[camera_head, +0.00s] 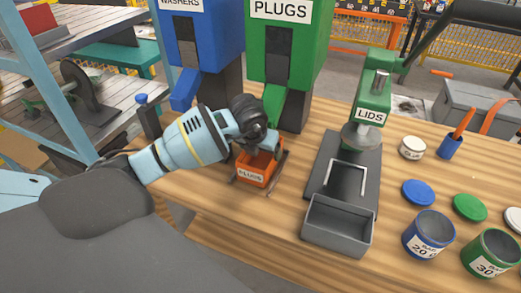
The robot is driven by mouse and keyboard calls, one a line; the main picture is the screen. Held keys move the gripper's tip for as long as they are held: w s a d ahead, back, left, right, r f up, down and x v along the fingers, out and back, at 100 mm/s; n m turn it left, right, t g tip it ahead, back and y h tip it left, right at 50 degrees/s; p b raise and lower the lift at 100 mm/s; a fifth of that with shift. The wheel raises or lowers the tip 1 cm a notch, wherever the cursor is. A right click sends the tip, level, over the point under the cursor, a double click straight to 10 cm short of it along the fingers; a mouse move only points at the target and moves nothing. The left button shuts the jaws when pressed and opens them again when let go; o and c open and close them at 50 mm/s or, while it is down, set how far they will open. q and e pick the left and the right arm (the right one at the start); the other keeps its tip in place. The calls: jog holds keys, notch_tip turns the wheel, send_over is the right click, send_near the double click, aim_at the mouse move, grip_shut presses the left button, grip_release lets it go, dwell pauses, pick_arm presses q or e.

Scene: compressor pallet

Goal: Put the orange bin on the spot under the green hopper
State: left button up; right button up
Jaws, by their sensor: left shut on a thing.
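The orange bin (252,174), labelled PLUGS, is on the wooden table in front of the green hopper (286,45), close below its green chute (274,103). My left gripper (258,148) reaches in from the left and is shut on the orange bin at its back upper part. Dark rails or edges show beside the bin on the table. The gripper's dark body hides part of the bin and chute, so I cannot tell whether the bin's base rests fully on the spot. My right gripper is not in view.
A blue WASHERS hopper (203,45) stands left of the green one. A green LIDS press (371,105) with a grey tray (337,228) stands to the right. Blue (428,233) and green (491,254) cans and loose lids occupy the right side. Bare wood lies front left of the tray.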

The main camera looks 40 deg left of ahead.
pick_arm(q)
jog(key=shift+f, duration=0.15)
jog(key=o, duration=0.9)
jog(key=shift+r, duration=0.5)
jog(key=v, duration=1.1)
jog(key=shift+s+r+p, duration=0.2)
jog(key=shift+p, duration=0.25)
